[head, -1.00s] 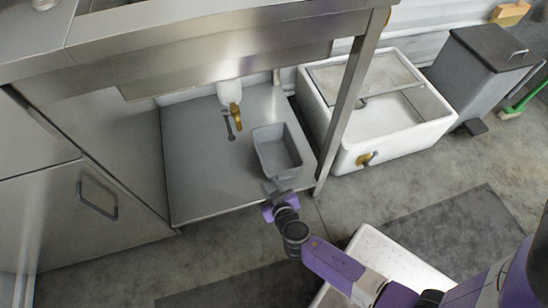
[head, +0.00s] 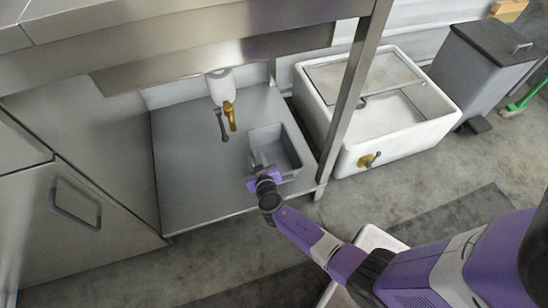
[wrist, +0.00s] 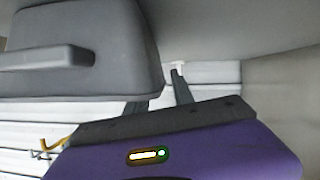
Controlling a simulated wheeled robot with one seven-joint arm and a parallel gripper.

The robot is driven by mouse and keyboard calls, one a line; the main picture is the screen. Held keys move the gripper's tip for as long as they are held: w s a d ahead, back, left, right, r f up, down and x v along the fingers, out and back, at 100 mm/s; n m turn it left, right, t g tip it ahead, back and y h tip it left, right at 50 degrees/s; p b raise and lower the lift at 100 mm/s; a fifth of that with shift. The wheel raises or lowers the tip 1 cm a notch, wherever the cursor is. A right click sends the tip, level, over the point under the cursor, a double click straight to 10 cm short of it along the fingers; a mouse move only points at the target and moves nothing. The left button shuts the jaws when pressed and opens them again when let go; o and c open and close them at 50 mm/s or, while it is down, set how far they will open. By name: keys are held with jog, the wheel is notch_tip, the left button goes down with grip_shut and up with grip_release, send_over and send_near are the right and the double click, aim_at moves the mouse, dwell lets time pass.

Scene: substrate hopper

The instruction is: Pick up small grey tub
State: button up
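The small grey tub (head: 288,140) stands upright on the low steel shelf under the counter. It is an open rectangular box and looks empty. My gripper (head: 259,167) is at the tub's near left corner, overlapping its wall in the head view; I cannot tell if it touches. In the wrist view, the two dark fingers of my gripper (wrist: 160,95) stand apart, with a visible gap.
A brass tap (head: 230,116) hangs above the steel shelf (head: 190,170), left of the tub. A counter leg (head: 349,95) stands to the right, before a white sink (head: 395,138). A grey bin (head: 480,72) is farther right. The left part of the shelf is clear.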

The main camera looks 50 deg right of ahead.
jog(key=shift+w+d+f, duration=0.1)
jog(key=shift+w+d, duration=0.05)
jog(key=shift+w, duration=0.05)
grip_shut()
dwell(1.3)
